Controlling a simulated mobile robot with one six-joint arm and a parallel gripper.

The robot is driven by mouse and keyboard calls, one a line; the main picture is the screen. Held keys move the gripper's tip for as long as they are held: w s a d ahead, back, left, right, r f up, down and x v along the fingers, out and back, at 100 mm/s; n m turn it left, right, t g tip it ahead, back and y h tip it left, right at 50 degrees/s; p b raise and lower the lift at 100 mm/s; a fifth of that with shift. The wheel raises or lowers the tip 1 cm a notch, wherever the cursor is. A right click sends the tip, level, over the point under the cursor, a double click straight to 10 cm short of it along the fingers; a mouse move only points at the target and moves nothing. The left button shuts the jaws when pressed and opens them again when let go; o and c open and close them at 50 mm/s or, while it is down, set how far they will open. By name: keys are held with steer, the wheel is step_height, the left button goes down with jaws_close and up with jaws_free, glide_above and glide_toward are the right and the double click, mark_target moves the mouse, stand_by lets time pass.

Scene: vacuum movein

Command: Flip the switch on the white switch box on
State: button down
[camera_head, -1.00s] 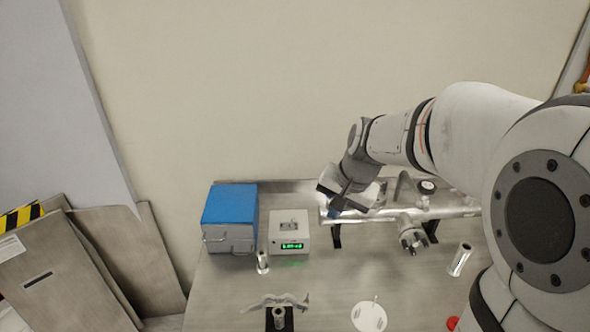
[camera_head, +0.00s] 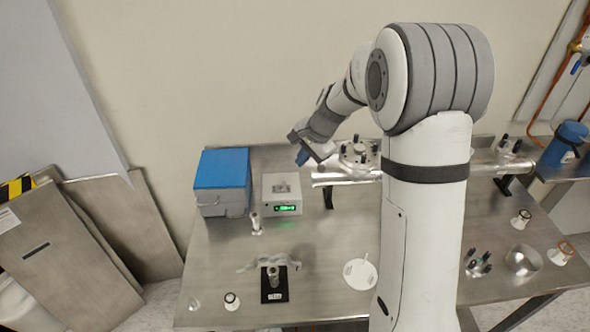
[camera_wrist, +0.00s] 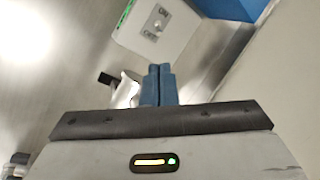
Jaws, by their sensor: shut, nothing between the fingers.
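The white switch box (camera_head: 281,203) stands on the metal table, with a lit green display on its front. Its top carries a small grey switch plate (camera_head: 282,187). In the wrist view the box (camera_wrist: 181,37) is at the top, and its switch plate (camera_wrist: 157,22) shows ON and OFF labels. I cannot tell which way the lever is set. My gripper (camera_head: 301,158) is shut and empty, above and to the right of the box in the head view. Its blue fingertips (camera_wrist: 158,69) lie together just below the box in the wrist view, apart from the switch.
A blue-topped box (camera_head: 222,168) stands close to the left of the switch box. A metal pipe assembly (camera_head: 345,178) lies to the right, near my gripper. A clamp on a black base (camera_head: 274,284) and a white disc (camera_head: 360,274) are in front. Table between them is clear.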

mark_target(284, 184)
steer(key=p+x, duration=0.1)
steer(key=x, duration=0.8)
steer(key=shift+a+f, duration=0.1)
steer(key=shift+f, duration=0.15)
steer(key=shift+a+r, duration=0.25)
stand_by(0.4)
